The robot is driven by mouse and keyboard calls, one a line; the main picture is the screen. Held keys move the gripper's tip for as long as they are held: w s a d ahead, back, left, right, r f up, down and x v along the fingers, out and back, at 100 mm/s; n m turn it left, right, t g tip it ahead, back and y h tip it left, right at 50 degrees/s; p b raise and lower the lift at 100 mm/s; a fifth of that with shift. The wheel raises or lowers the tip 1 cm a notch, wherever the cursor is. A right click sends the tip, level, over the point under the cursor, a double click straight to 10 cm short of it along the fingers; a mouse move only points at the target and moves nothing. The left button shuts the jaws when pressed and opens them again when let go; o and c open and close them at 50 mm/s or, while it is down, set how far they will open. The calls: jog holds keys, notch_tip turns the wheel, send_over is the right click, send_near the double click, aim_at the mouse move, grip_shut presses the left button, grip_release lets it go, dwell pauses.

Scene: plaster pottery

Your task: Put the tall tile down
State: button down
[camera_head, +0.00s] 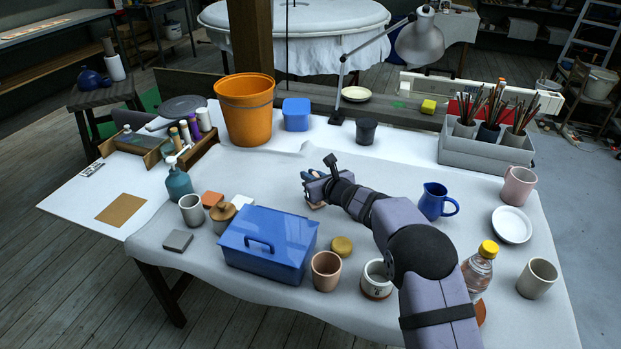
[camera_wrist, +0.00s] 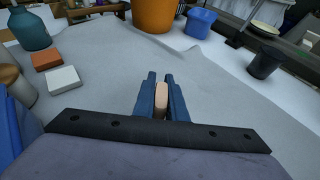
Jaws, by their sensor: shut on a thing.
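My gripper (camera_head: 309,191) is over the middle of the grey-white cloth on the table, beyond the blue toolbox. In the wrist view its two blue fingers (camera_wrist: 161,95) are shut on a narrow peach-coloured piece, the tall tile (camera_wrist: 161,98). It shows edge-on between the fingers, and most of it is hidden by them. In the head view only a small pale bit of it (camera_head: 318,206) shows below the fingers. I cannot tell whether its lower end touches the cloth.
An orange tile (camera_head: 212,199), a white tile (camera_head: 242,201) and a lidded brown jar (camera_head: 222,217) are left of my gripper. The blue toolbox (camera_head: 268,243) is nearer. An orange bucket (camera_head: 246,108) and a dark cup (camera_head: 366,131) stand behind. The cloth around my gripper is clear.

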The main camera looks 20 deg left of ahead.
jog(key=shift+f+b, duration=0.25)
jog(key=shift+b, duration=0.05)
jog(key=c, duration=1.8)
grip_release()
jog(key=shift+r, duration=0.2)
jog(key=shift+r+p, duration=0.15)
jog(key=shift+p, duration=0.3)
jog(key=shift+s+d+b, duration=0.15)
jog(key=shift+d+b, duration=0.05)
jog(key=shift+b, duration=0.15)
jog(key=shift+s+d, duration=0.25)
jog(key=b+v, duration=0.3)
jog(key=v, duration=0.8)
